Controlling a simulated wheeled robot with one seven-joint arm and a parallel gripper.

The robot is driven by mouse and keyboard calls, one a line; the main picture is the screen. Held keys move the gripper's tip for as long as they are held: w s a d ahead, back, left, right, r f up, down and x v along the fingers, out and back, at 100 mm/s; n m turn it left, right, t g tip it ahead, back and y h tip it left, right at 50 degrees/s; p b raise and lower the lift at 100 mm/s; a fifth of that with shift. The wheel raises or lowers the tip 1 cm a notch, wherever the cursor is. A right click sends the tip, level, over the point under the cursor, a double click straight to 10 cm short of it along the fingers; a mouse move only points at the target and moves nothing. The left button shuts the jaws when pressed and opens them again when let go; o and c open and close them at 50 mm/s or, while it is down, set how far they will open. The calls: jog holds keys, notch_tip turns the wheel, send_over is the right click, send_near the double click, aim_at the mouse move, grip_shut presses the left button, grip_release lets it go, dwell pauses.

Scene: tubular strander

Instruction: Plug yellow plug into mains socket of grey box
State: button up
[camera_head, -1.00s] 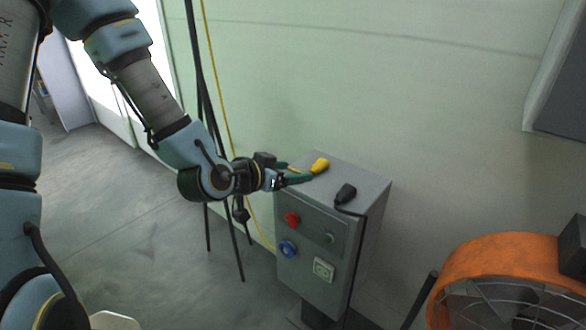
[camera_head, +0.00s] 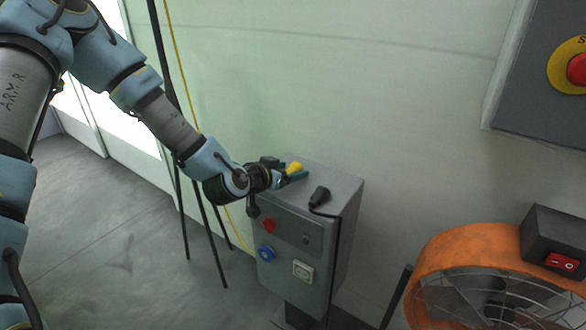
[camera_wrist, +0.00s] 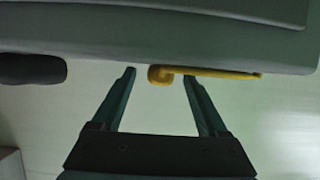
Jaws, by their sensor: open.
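The yellow plug (camera_head: 294,168) lies on top of the grey box (camera_head: 345,186), near its left end, with its yellow cord. My gripper (camera_head: 292,178) is open beside it, low over the box top. In the wrist view, the yellow plug's rounded end (camera_wrist: 160,75) shows between the tips of my open gripper (camera_wrist: 159,76), and its yellow length runs past the right finger. I cannot tell whether the fingers touch it. The mains socket (camera_head: 303,271) is a pale square on the lower front of the box, and it looks empty.
A black plug (camera_head: 319,196) lies on the box top to the right, its cable hanging over the front. The front also has a red button (camera_head: 268,226) and a blue round socket (camera_head: 266,254). An orange fan (camera_head: 450,256) stands at the right. The wall is close behind.

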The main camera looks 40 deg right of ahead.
jog(key=shift+d, duration=0.1)
jog(key=shift+c, duration=0.3)
grip_shut()
